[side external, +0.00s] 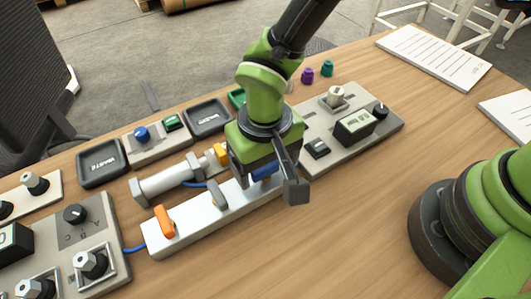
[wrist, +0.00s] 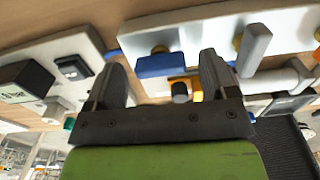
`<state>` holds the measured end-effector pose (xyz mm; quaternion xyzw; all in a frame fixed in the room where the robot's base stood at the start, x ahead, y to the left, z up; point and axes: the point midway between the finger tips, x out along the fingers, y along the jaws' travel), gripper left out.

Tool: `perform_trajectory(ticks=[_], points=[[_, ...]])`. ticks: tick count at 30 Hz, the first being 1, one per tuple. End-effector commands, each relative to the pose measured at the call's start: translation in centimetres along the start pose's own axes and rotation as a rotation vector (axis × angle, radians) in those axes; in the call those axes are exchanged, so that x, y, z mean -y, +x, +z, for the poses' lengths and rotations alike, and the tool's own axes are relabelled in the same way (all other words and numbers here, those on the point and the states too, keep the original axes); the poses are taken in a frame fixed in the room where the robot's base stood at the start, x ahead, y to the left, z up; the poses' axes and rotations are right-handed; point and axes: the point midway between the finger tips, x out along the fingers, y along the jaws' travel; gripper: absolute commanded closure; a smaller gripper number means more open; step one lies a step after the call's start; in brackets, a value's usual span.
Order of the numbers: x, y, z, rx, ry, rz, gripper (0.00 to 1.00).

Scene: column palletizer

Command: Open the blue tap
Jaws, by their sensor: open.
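The blue tap (side external: 262,176) sits on the white valve bar (side external: 190,231), mostly hidden by my gripper (side external: 272,182) in the side view. In the wrist view the blue tap handle (wrist: 170,65) lies crosswise between the tips of my open gripper (wrist: 163,66), with a finger to each side. I cannot tell whether either finger touches it. A grey tap (side external: 217,196) and an orange tap (side external: 164,222) stand on the same bar to the left. The grey tap shows right of the fingers in the wrist view (wrist: 254,48).
A grey cylinder (side external: 168,181) with a yellow fitting (side external: 217,153) lies behind the bar. A control panel (side external: 392,121) with knobs and a switch is to the right. Black trays (side external: 101,164) stand at back left. The table front is clear.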

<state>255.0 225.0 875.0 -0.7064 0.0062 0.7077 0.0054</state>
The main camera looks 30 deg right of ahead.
Motion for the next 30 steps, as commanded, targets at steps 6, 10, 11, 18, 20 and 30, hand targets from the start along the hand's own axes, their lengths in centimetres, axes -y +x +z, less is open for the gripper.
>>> perform_trajectory(ticks=[6, 10, 11, 18, 20, 30], points=[[0.1, -3.1, -0.1, -0.005, 0.0, -0.005, 0.21], [0.1, -5.8, -0.1, -0.005, 0.0, -0.004, 0.21], [0.1, -6.4, -0.1, -0.005, 0.001, -0.005, 0.21], [0.0, -9.4, 0.0, -0.001, 0.001, -0.001, 0.21], [0.0, -9.7, 0.0, 0.0, 0.001, 0.0, 0.21], [0.0, -9.8, 0.0, 0.001, 0.001, 0.001, 0.21]])
